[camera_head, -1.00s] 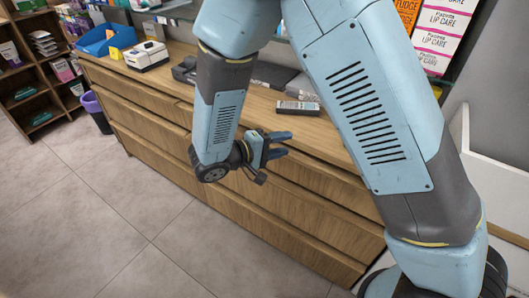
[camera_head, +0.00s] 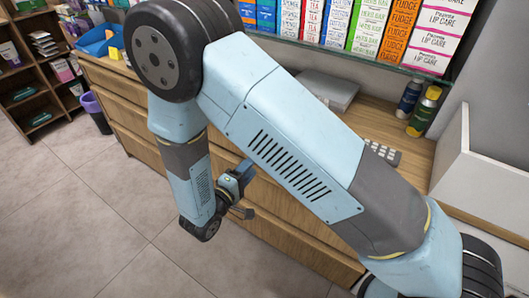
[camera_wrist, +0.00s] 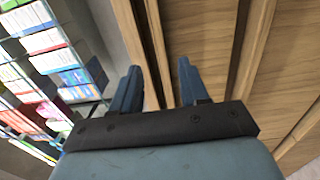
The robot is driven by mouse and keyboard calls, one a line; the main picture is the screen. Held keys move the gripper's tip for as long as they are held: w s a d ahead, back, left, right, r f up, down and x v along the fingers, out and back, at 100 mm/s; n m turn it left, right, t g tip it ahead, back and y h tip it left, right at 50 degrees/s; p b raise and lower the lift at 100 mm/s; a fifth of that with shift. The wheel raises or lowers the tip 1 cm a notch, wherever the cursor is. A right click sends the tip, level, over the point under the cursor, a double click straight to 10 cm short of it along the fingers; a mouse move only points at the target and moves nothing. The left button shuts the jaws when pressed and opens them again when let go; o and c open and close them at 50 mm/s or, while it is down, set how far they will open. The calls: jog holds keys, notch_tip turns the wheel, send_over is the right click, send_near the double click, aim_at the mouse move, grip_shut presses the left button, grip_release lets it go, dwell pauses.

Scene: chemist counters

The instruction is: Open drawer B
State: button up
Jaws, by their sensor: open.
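The wooden counter has stacked drawer fronts (camera_head: 285,212) that look shut. I see no letter on them, so I cannot tell which one is drawer B. My gripper (camera_head: 242,190) is in front of the drawer fronts in the head view, its fingers one above the other. In the wrist view my gripper (camera_wrist: 158,88) is open with nothing between its fingers. Wooden fronts (camera_wrist: 205,35) with dark grooves between them lie beyond the fingers. I cannot tell whether the fingertips touch the wood. My arm hides the middle of the counter in the head view.
On the counter top stand a blue bin (camera_head: 98,42), a grey flat box (camera_head: 328,90) and two bottles (camera_head: 423,112). A shelf of boxes (camera_head: 340,22) is above. The tiled floor (camera_head: 95,210) in front is clear.

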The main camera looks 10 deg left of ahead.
jog(key=x, duration=0.9)
jog(key=shift+c, duration=0.2)
grip_shut()
dwell(0.3)
